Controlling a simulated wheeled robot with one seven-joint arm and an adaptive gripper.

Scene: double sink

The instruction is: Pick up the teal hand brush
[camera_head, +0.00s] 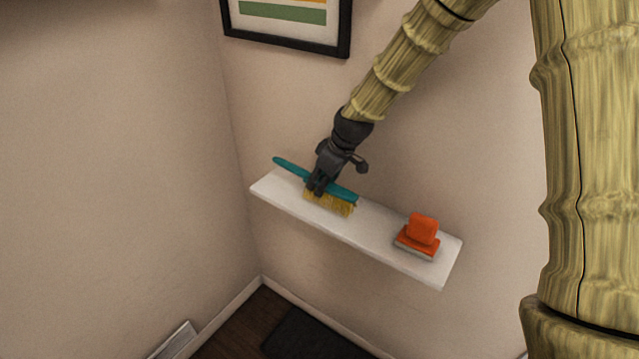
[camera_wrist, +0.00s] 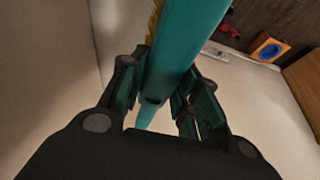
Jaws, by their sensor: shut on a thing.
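The teal hand brush (camera_head: 290,167) has a long teal handle and yellow bristles. In the head view it is at the left part of a white wall shelf (camera_head: 375,230), bristles toward the shelf. My gripper (camera_head: 318,186) is shut on it around the middle, from above. I cannot tell whether the bristles touch the shelf. In the wrist view the teal brush (camera_wrist: 182,45) runs between the two fingers of my gripper (camera_wrist: 165,95), with a sliver of yellow bristles at its upper left edge. The fingers hide part of the brush.
An orange scrubber (camera_head: 420,236) sits on the right part of the shelf. A framed picture (camera_head: 290,40) hangs on the wall above. Bare shelf lies between brush and scrubber. A dark mat (camera_head: 315,335) is on the floor below.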

